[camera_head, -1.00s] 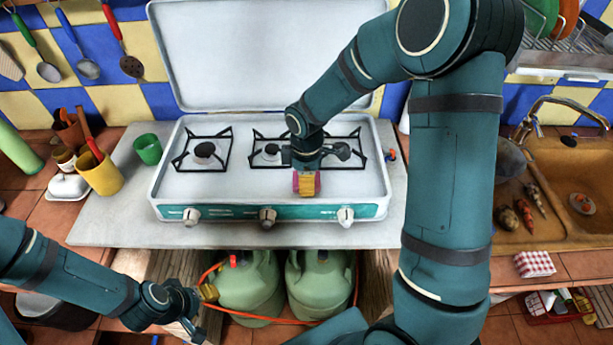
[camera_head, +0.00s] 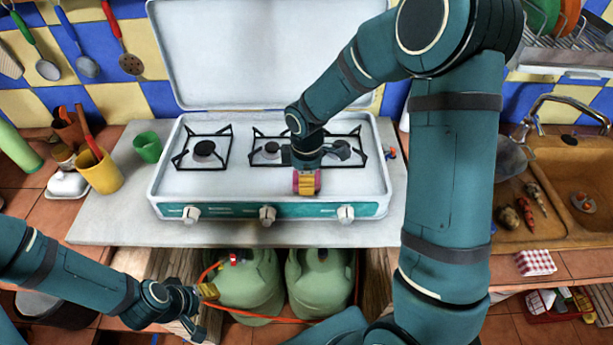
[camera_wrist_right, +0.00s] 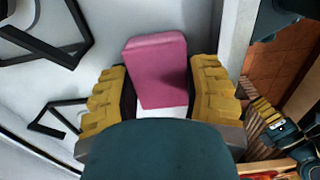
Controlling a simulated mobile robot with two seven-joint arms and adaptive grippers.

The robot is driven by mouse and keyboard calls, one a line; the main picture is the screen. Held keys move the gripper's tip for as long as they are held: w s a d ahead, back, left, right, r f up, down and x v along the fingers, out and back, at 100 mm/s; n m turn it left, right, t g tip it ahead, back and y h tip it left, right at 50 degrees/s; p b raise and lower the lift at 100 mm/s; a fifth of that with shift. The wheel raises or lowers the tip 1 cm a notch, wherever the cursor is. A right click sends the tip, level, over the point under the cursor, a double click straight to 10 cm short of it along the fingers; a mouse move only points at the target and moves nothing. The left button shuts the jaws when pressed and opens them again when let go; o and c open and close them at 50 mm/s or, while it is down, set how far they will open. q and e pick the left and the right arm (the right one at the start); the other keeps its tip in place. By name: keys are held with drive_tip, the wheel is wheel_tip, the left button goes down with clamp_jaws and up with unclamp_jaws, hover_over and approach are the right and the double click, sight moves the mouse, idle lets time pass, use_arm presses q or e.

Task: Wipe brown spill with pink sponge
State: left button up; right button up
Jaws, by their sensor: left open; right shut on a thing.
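The pink sponge (camera_wrist_right: 157,65) stands out between the yellow fingers of my right gripper (camera_wrist_right: 163,88) in the right wrist view. The gripper is shut on it. In the head view, my right gripper (camera_head: 306,184) is low over the front middle of the white stove top (camera_head: 225,190), with a bit of pink showing at the yellow fingers. Whether the sponge touches the stove surface is hard to tell. No brown spill shows in either view; the gripper and arm hide part of the stove. My left gripper (camera_head: 203,312) is open and empty, below the counter front.
Black burner grates (camera_head: 203,150) stand behind and left of my right gripper. Stove knobs (camera_head: 267,215) line the front edge. A green cup (camera_head: 148,148) and a yellow cup (camera_head: 100,172) stand at left. Green gas bottles (camera_head: 320,285) are below. A sink (camera_head: 575,175) is at right.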

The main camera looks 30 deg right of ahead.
sight(294, 177)
drive_tip(key=shift+f, duration=0.3)
drive_tip(key=shift+w+a, duration=0.1)
drive_tip(key=shift+a, duration=0.05)
idle(0.3)
drive_tip(key=shift+w+a, duration=0.3)
drive_tip(key=shift+a, duration=0.3)
drive_tip(key=shift+w+a, duration=0.25)
drive_tip(key=shift+a, duration=0.35)
drive_tip(key=shift+r, duration=0.1)
drive_tip(key=shift+s+d, duration=0.45)
drive_tip(key=shift+d, duration=0.45)
drive_tip(key=shift+s+d, duration=0.45)
drive_tip(key=shift+d, duration=0.45)
drive_tip(key=shift+s+d, duration=0.45)
drive_tip(key=shift+d, duration=0.45)
drive_tip(key=shift+w+a, duration=0.1)
drive_tip(key=shift+a, duration=0.05)
drive_tip(key=shift+w+a, duration=0.4)
drive_tip(key=shift+a, duration=0.45)
drive_tip(key=shift+w+a, duration=0.45)
drive_tip(key=shift+a, duration=0.4)
drive_tip(key=shift+w+a, duration=0.4)
drive_tip(key=shift+a, duration=0.45)
drive_tip(key=shift+d, duration=0.15)
